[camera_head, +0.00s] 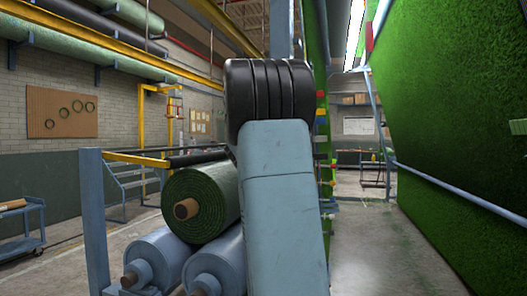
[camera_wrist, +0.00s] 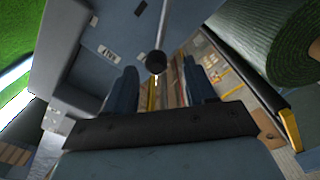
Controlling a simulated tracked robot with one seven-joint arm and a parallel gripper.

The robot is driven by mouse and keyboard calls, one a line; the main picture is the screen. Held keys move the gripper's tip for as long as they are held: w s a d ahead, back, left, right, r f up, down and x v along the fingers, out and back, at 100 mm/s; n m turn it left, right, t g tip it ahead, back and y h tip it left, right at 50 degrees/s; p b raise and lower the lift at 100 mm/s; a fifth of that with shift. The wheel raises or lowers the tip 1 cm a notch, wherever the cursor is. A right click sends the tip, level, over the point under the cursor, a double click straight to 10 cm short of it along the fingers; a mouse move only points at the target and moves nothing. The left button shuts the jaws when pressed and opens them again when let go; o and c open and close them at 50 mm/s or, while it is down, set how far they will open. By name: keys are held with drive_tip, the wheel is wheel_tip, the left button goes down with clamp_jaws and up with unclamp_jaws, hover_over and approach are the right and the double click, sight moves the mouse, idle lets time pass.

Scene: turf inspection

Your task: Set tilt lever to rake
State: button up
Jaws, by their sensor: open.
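The tilt lever shows in the wrist view as a thin pale rod with a round black knob (camera_wrist: 156,63) at its end. It stands out from a blue-grey panel (camera_wrist: 80,55) with small white labels that I cannot read. My gripper (camera_wrist: 158,76) is open, with one dark blue finger on each side of the picture's middle. The knob appears between the fingertips, near their far ends; I see no contact and cannot tell the depth between them. In the head view my arm blocks the middle, and neither lever nor gripper can be made out.
A green turf roll (camera_head: 203,199) lies above blue-grey rollers (camera_head: 160,257) left of my arm; a roll edge (camera_wrist: 278,40) is close at the wrist view's upper right. A green turf wall (camera_head: 455,110) rises at right. The floor (camera_head: 375,250) between is clear.

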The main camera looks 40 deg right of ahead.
drive_tip(key=v, duration=1.1)
drive_tip(key=s+a+f+n+t+y, duration=0.1)
drive_tip(key=s+a+f+y, duration=0.15)
drive_tip(key=a+y, duration=0.4)
drive_tip(key=s+a+f+n+t+y, duration=0.1)
drive_tip(key=s+a+t+y, duration=0.15)
drive_tip(key=a, duration=0.65)
drive_tip(key=s+a+f+n+y, duration=0.25)
drive_tip(key=a+y, duration=0.25)
drive_tip(key=a, duration=0.3)
drive_tip(key=s+a+f+m+g, duration=0.1)
drive_tip(key=s+a+f+g, duration=0.1)
drive_tip(key=s+f, duration=0.3)
drive_tip(key=s+a+f+m+g, duration=0.1)
drive_tip(key=s+f, duration=0.4)
drive_tip(key=s, duration=0.6)
drive_tip(key=s+a+f+m+g, duration=0.2)
drive_tip(key=s+a+f+g, duration=0.2)
drive_tip(key=s, duration=0.4)
drive_tip(key=shift+s+f+g+y, duration=0.3)
drive_tip(key=shift+f+g+y, duration=0.1)
drive_tip(key=shift+f+g, duration=0.2)
